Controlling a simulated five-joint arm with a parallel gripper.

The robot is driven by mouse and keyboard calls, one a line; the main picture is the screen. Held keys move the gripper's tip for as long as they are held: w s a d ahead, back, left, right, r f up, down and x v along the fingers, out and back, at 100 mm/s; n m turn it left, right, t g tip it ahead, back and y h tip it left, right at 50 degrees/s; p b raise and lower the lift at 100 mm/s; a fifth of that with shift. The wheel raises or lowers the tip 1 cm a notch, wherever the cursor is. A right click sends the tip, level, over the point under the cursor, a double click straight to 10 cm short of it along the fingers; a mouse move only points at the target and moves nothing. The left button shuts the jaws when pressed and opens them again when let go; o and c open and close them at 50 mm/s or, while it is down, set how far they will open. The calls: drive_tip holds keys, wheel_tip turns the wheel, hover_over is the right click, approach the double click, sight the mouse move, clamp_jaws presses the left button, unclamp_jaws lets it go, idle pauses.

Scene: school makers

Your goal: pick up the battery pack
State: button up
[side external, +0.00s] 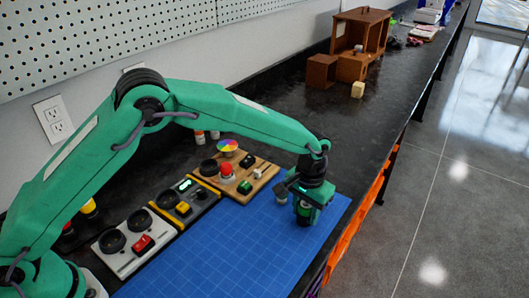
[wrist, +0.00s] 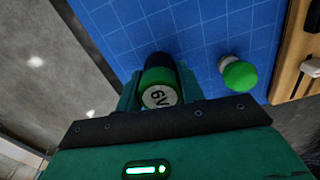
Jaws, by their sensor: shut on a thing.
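The battery pack (wrist: 159,97) is a short green and black cylinder with a white end marked "6V". In the wrist view it sits between the two fingers of my gripper (wrist: 160,92), which is shut on it. In the side view my gripper (side external: 306,210) points down over the right part of the blue gridded mat (side external: 240,245). The battery pack is mostly hidden there by the fingers. I cannot tell whether it touches the mat.
Left of the mat are a wooden board (side external: 262,172) with knobs and two control panels. A wooden cabinet (side external: 355,45) stands farther back.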

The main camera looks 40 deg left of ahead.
drive_tip(key=shift+r, duration=0.5)
drive_tip(key=r, duration=0.3)
drive_tip(key=shift+s+d+r, duration=0.1)
drive_tip(key=shift+s+d, duration=0.2)
drive_tip(key=shift+s, duration=0.1)
drive_tip(key=s+d+r, duration=0.5)
drive_tip(key=s+r, duration=0.1)
drive_tip(key=s, duration=0.3)
drive_tip(key=shift+d+r, duration=0.15)
drive_tip(key=shift+d, duration=0.1)
drive_tip(key=shift+a, duration=0.1)
drive_tip(key=n, duration=0.2)
approach(307, 206)
drive_tip(key=s+a+f, duration=0.2)
drive_tip(key=s+a, duration=0.1)
drive_tip(key=s, duration=0.1)
drive_tip(key=w+a+n, duration=0.3)
drive_tip(key=w+a, duration=0.1)
drive_tip(key=a, duration=0.6)
drive_tip(key=a+f+n, duration=0.1)
drive_tip(key=a+n, duration=0.3)
drive_tip(key=a, duration=1.6)
drive_tip(key=shift+w+a+f, duration=0.2)
drive_tip(key=shift+f, duration=0.05)
drive_tip(key=shift+f, duration=0.1)
